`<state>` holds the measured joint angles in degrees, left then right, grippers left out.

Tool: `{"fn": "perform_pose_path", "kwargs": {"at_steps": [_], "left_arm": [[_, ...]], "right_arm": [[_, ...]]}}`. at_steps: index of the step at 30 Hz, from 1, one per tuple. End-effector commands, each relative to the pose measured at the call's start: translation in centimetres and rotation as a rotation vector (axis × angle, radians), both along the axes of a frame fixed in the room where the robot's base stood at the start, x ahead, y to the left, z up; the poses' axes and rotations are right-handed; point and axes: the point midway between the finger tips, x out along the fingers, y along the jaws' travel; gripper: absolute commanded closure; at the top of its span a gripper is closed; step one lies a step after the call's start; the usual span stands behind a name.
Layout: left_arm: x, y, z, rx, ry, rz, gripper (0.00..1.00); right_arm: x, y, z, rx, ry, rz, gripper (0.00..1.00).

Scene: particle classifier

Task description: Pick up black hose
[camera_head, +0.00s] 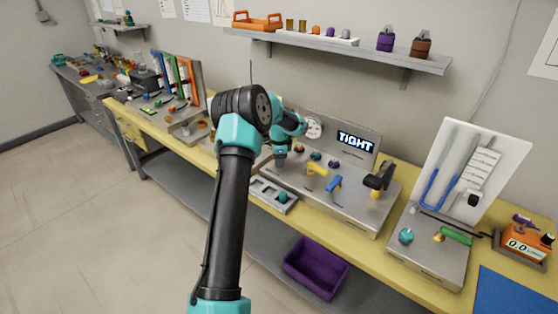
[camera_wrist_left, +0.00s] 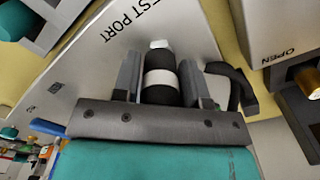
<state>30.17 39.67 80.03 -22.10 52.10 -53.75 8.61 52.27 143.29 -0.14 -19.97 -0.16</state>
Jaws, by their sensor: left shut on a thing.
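The black hose (camera_wrist_left: 162,95) shows in the left wrist view as a thick black end with a white band and a pale tip. My left gripper (camera_wrist_left: 160,75) is shut on it, one finger along each side. A black curved piece (camera_wrist_left: 238,85) shows just right of the fingers; I cannot tell whether it is the same hose. The pale tip points at the grey panel marked "TEST PORT". In the head view my left gripper (camera_head: 281,158) is low at the left end of the grey test station (camera_head: 340,205), and my arm hides most of the hose.
The station carries a "TIGHT" display (camera_head: 356,142), a gauge (camera_head: 313,128), yellow and blue handles, and a black fitting (camera_head: 380,176). A grey slotted tray (camera_head: 268,193) lies in front. A U-tube board (camera_head: 470,170) stands to the right. A purple bin (camera_head: 316,268) sits below the bench.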

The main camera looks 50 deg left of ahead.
Motion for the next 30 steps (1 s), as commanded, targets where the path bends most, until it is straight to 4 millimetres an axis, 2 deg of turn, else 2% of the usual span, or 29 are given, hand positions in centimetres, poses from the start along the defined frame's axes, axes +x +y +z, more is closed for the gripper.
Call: {"fn": "perform_pose_path", "kwargs": {"at_steps": [11, 20, 30], "left_arm": [[0.1, 0.1, 3.7, 0.002, -0.004, -0.001, 0.84], [-2.3, -2.6, 3.9, -0.001, -0.001, -0.002, 0.84], [-6.7, -7.7, 4.4, 0.0, 0.0, -0.004, 0.84]], "right_arm": [[0.0, 0.0, 0.0, 0.0, 0.0, 0.0, 1.0], [0.0, 0.0, 0.0, 0.0, 0.0, 0.0, 1.0], [0.0, 0.0, 0.0, 0.0, 0.0, 0.0, 1.0]]}}
